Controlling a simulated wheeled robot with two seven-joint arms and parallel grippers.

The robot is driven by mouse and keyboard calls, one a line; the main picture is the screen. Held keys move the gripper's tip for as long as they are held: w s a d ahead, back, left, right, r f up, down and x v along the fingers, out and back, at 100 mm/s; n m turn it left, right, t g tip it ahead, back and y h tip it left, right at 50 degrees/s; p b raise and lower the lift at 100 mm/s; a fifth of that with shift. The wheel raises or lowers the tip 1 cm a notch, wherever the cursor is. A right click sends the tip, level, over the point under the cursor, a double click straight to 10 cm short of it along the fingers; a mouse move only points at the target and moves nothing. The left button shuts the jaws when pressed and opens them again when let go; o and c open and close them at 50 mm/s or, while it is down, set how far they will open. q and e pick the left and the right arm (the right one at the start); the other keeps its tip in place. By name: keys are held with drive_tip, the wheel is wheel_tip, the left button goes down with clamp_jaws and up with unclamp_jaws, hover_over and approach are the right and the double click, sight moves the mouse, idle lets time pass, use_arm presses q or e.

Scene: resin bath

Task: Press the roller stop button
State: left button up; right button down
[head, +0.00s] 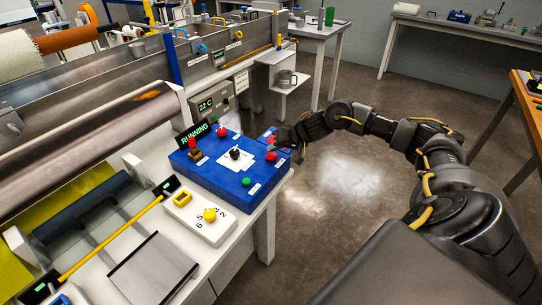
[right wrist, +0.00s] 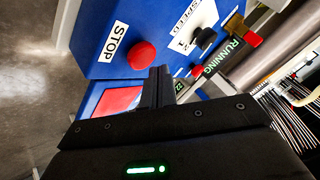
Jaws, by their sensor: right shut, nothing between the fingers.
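The stop button is a red round button (head: 271,156) on the right side of the blue control panel (head: 213,177). In the right wrist view, the red button (right wrist: 142,56) sits beside a white label (right wrist: 113,42) reading STOP. My right gripper (head: 279,141) is shut and empty at the panel's right edge, near the stop button. In the right wrist view, its fingertips (right wrist: 160,72) appear just beside the button; I cannot tell whether they touch it. My left gripper is not in view.
The panel also carries a black knob (head: 235,153), a green button (head: 246,182) and another red button (head: 222,131). A display (head: 195,133) reads RUNNING. A white box with a yellow knob (head: 210,214) stands in front. Open floor lies right of the bench.

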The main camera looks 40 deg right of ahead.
drive_tip(key=shift+f+p, duration=0.3)
drive_tip(key=shift+f, duration=0.1)
drive_tip(key=shift+f, duration=0.65)
idle(1.2)
drive_tip(key=shift+r, duration=0.15)
drive_tip(key=shift+r+p, duration=0.85)
drive_tip(key=shift+p, duration=0.6)
